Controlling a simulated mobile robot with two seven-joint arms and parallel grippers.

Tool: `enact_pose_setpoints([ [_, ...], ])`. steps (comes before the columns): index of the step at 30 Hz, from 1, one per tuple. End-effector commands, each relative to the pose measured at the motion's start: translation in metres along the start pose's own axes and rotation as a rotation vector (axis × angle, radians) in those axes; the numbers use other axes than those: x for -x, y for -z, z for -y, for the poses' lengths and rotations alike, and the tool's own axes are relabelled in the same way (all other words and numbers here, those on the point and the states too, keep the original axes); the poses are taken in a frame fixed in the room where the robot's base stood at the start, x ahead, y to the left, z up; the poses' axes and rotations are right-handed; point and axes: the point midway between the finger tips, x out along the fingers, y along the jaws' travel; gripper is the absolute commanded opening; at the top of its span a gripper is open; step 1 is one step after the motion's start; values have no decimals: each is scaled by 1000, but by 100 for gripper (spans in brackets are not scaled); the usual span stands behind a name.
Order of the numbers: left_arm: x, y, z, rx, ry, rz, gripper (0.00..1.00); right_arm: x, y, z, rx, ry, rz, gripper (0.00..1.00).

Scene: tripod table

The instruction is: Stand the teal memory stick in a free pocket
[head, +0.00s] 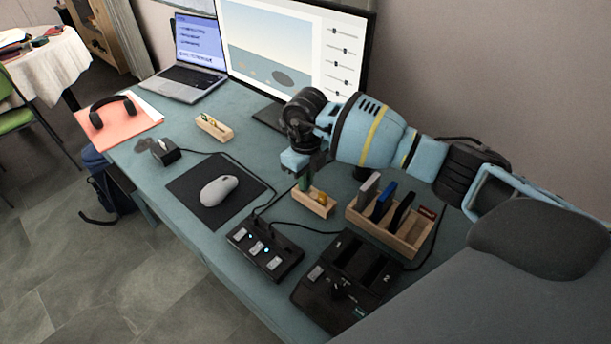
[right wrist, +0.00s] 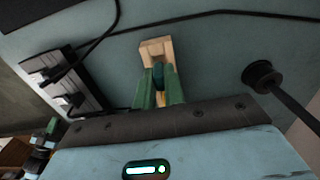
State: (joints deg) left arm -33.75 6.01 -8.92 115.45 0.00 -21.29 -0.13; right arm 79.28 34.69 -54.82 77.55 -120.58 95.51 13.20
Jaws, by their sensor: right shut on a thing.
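The teal memory stick (right wrist: 158,74) shows between the two green fingers of my right gripper (right wrist: 160,88) in the right wrist view, and the gripper is shut on it. A small wooden holder (right wrist: 155,47) lies right under and beyond the stick. In the head view my right gripper (head: 304,183) points down at the left end of this wooden holder (head: 312,208), where a yellow piece (head: 322,197) stands at its right. The fingers hide the stick there, and I cannot tell whether its lower end is inside a pocket. My left gripper is not in view.
A larger wooden rack (head: 395,232) with upright cards stands right of the holder. A black hub (head: 265,250) and a black dock (head: 345,283) lie in front. A second small wooden holder (head: 213,128) stands farther back, left. The mouse (head: 218,190) lies on its mat.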

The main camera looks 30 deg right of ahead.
Motion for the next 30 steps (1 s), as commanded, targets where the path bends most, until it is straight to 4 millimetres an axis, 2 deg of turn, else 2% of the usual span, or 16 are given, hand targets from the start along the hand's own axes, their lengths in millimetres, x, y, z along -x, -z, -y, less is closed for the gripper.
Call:
enact_pose_setpoints([
  [23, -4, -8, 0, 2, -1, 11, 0, -17, 0, 0, 0, 0, -1, 0],
  [24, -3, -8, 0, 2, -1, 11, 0, -17, 0, 0, 0, 0, -1, 16],
  [28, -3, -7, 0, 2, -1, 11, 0, -17, 0, 0, 0, 0, -1, 33],
  [30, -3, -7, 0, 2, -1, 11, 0, -17, 0, 0, 1, -1, -2, 36],
])
